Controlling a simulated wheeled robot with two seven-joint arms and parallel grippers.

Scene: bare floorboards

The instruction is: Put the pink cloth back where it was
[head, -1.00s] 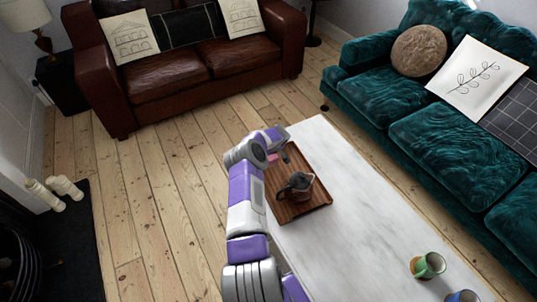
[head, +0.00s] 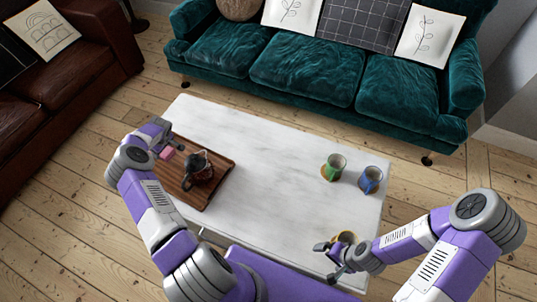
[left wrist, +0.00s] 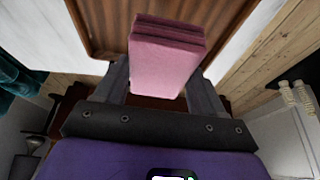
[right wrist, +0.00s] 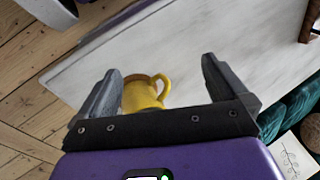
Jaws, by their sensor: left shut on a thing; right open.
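The folded pink cloth (left wrist: 165,62) is between the fingers of my left gripper (left wrist: 163,88), which is shut on it. In the head view the cloth (head: 168,153) shows as a small pink patch at the left gripper (head: 172,146), by the left edge of the wooden tray (head: 222,172). In the left wrist view the tray (left wrist: 95,35) lies beyond the cloth. My right gripper (head: 330,258) is open near the table's front right edge. In the right wrist view a yellow mug (right wrist: 140,92) shows beyond the spread fingers of the right gripper (right wrist: 160,80).
A dark teapot (head: 200,168) stands on the tray. A green mug (head: 334,165) and a blue mug (head: 370,179) stand on the right of the white marble table (head: 265,160). The table's middle is clear. A teal sofa (head: 300,65) stands behind, a brown sofa (head: 70,75) at left.

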